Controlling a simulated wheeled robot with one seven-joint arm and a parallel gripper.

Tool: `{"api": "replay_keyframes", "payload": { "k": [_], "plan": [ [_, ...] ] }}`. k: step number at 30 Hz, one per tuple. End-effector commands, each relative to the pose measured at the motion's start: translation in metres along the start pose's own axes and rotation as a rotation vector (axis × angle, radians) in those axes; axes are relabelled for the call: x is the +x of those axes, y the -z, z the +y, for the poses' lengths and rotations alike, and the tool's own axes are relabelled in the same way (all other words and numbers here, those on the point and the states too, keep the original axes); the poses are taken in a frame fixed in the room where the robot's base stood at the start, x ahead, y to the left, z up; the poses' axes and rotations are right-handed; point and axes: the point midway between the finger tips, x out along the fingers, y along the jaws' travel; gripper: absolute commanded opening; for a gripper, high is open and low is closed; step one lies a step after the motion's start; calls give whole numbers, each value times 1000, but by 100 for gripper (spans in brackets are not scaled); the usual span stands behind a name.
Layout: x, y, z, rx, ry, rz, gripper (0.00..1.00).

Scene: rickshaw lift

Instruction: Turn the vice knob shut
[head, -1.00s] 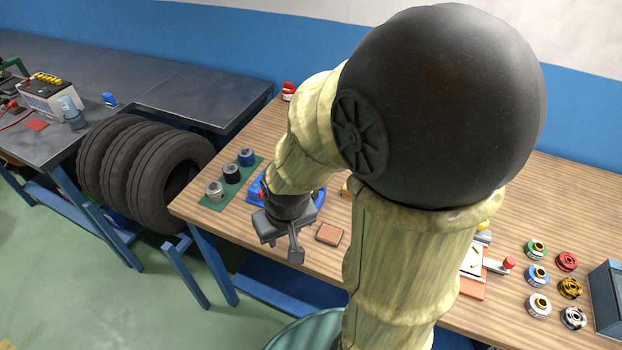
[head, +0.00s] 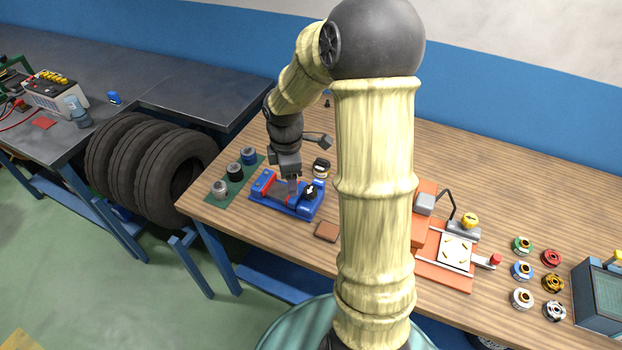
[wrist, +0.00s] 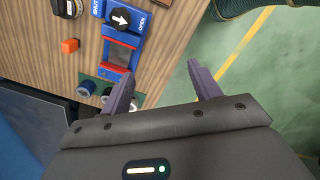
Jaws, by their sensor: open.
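The blue vice (head: 268,195) with red jaws sits near the bench's front edge, beside the green mat. Its black knob (head: 311,189) is at the vice's right end. In the wrist view the knob (wrist: 120,19) shows a white arrow pointing to the OPEN label; SHUT is on the other side. A gap shows between the red jaws of the vice (wrist: 122,42). My gripper (head: 290,190) is over the vice in the head view and hides part of it. In the wrist view my gripper (wrist: 160,72) is open and empty, with the knob beyond its left finger.
A green mat (head: 212,204) with several cylinders lies left of the vice. A black-and-white round item (head: 321,168) stands behind it and a brown block (head: 327,231) lies in front. An orange machine (head: 445,272) stands to the right.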

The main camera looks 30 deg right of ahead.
Motion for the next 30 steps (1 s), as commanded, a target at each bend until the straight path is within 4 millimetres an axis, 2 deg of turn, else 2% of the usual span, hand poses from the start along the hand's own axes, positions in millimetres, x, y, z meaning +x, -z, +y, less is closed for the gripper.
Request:
{"api": "replay_keyframes", "payload": {
  "k": [1,6,12,25,30],
  "plan": [
    [-6,-9,15,-89,13,4,62],
    [-12,-37,55,-419,36,22,62],
    [-15,-63,82,-666,40,42,62],
    [-13,-67,86,-710,39,43,62],
    [-2,-66,85,-709,42,44,62]
  ]
}}
